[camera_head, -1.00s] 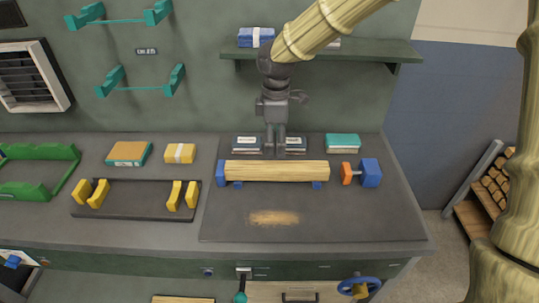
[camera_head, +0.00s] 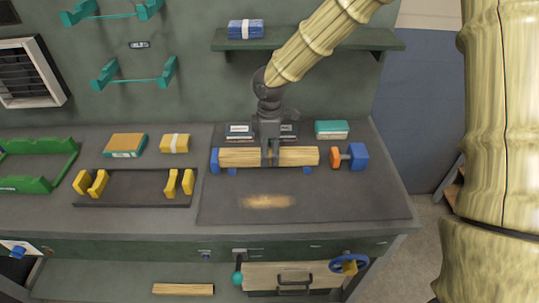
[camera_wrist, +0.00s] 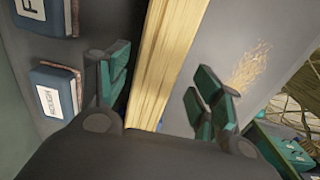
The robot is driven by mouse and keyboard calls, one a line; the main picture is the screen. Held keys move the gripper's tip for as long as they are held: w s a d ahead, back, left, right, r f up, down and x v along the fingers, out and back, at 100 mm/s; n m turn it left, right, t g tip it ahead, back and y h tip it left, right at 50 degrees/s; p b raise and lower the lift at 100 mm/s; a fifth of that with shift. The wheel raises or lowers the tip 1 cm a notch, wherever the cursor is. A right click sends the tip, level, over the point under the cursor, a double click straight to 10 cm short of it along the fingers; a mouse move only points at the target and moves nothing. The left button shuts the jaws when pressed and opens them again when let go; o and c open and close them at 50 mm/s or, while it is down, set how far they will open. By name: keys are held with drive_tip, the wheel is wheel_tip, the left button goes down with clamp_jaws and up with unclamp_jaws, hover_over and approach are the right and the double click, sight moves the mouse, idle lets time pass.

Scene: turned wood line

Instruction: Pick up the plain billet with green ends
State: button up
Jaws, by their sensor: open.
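A plain pale wooden billet (camera_head: 230,158) lies level across small blue supports on the dark bench mat. No green shows on its ends in either view. My gripper (camera_head: 270,160) points down at the billet's middle, one finger showing in front of it. In the wrist view my gripper (camera_wrist: 160,90) is open, its green-padded fingers apart on either side of the billet (camera_wrist: 165,60). Whether a finger touches the wood cannot be told.
A blue block (camera_head: 214,161) stands at the billet's left end, an orange-and-blue piece (camera_head: 350,157) beyond its right end. Labelled boxes (camera_head: 239,132) sit close behind. A tray with yellow cradles (camera_head: 135,203) is left.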

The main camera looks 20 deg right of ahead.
drive_tip(key=shift+w+f, duration=0.25)
drive_tip(key=shift+f, duration=0.4)
drive_tip(key=shift+w+f, duration=0.2)
drive_tip(key=shift+f, duration=0.4)
drive_tip(key=shift+s+r, duration=0.2)
drive_tip(key=shift+s, duration=0.1)
drive_tip(key=shift+w+f, duration=0.15)
drive_tip(key=shift+w, duration=0.05)
drive_tip(key=c, duration=1.4)
drive_tip(key=shift+r, duration=0.2)
